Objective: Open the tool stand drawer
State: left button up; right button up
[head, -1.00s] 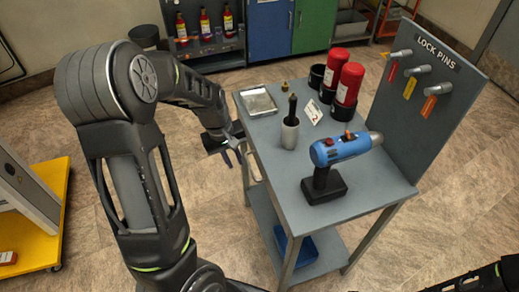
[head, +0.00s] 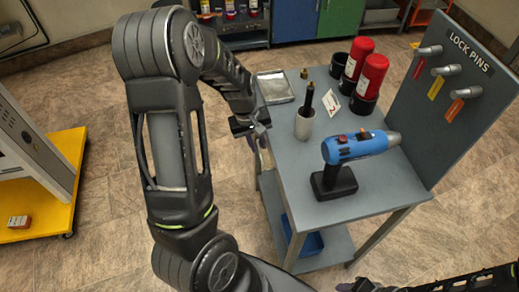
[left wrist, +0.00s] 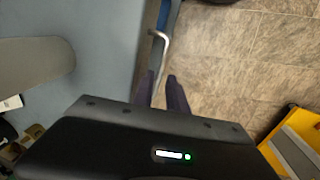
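The grey tool stand (head: 298,160) stands right of centre in the head view. Its drawer front faces left and is mostly hidden by the angle and my left arm. In the left wrist view, a pale bar handle (left wrist: 165,42) sticks out from the stand's side (left wrist: 148,48). My left gripper (head: 257,130) is beside the stand's left edge, pointing down. In the left wrist view its two fingers (left wrist: 161,76) are apart, with the handle's near end close to the gap between the tips. I cannot tell whether they touch. My right gripper (head: 365,286) is partly cut off at the bottom.
On the stand top are a blue drill (head: 355,148), a grey cup (head: 305,124), a metal tray (head: 275,87) and red bottles (head: 371,77). A lock pins panel (head: 455,100) rises at right. A yellow platform (head: 55,205) is at left. Floor between is clear.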

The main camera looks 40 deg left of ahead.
aim_at(261, 154)
pick_arm(q)
jog(key=shift+w+d+f, duration=0.1)
jog(key=shift+w+f, duration=0.05)
jog(key=shift+f, duration=0.8)
jog(key=shift+w+d+f, duration=0.1)
jog(key=shift+w+f, duration=0.05)
jog(key=shift+f, duration=0.8)
grip_shut()
